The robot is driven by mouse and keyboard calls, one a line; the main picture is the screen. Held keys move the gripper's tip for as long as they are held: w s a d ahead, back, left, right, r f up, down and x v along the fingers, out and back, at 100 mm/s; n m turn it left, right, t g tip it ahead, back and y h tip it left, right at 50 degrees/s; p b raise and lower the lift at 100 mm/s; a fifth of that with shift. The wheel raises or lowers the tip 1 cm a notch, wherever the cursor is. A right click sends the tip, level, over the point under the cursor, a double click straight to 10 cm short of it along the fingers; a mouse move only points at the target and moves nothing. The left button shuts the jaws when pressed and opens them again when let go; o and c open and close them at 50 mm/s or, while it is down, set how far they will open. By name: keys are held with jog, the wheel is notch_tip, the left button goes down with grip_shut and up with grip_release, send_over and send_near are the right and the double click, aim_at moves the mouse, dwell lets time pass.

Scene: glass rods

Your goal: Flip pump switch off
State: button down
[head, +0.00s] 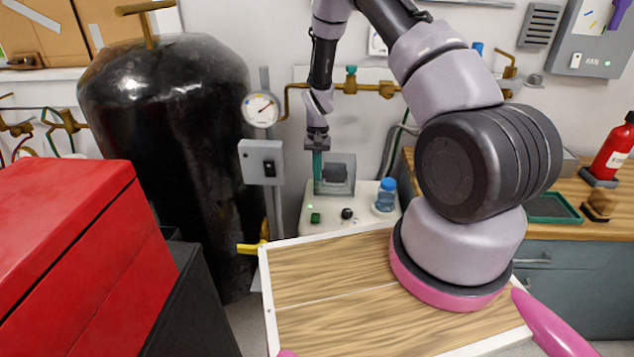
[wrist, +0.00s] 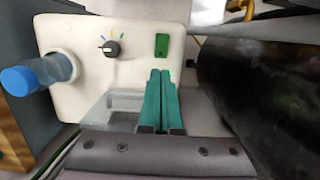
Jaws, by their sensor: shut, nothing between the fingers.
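The white pump unit (head: 330,230) stands at the back centre, beyond the wooden board. On its front face are a small green switch (head: 315,217), with a lit green dot above it, and a black knob (head: 347,213). My gripper (head: 317,190) points down above the unit, beside the clear box. Its teal fingers are together and empty. In the wrist view, the fingertips (wrist: 160,72) point towards the green switch (wrist: 162,46), with a small gap between them in the picture. I cannot tell which way the switch is tipped.
A blue-capped bottle (head: 385,193) sits at the unit's right. A clear box (head: 338,180) is at its back. A grey box (head: 262,162) with a black switch is on a post to the left, near a black tank (head: 165,150). A red cabinet (head: 70,260) fills the lower left.

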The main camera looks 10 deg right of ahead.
aim_at(314, 219)
jog(key=shift+s, duration=0.1)
jog(key=shift+s+a+r, duration=0.15)
jog(key=shift+s+a, duration=0.3)
jog(key=shift+s, duration=0.05)
jog(key=f, duration=0.4)
jog(key=s+f, duration=0.1)
jog(key=f, duration=0.4)
jog(key=s+f, duration=0.1)
jog(key=f, duration=0.3)
jog(key=shift+a+f, duration=0.3)
jog(key=shift+a, duration=0.1)
jog(key=shift+f, duration=0.15)
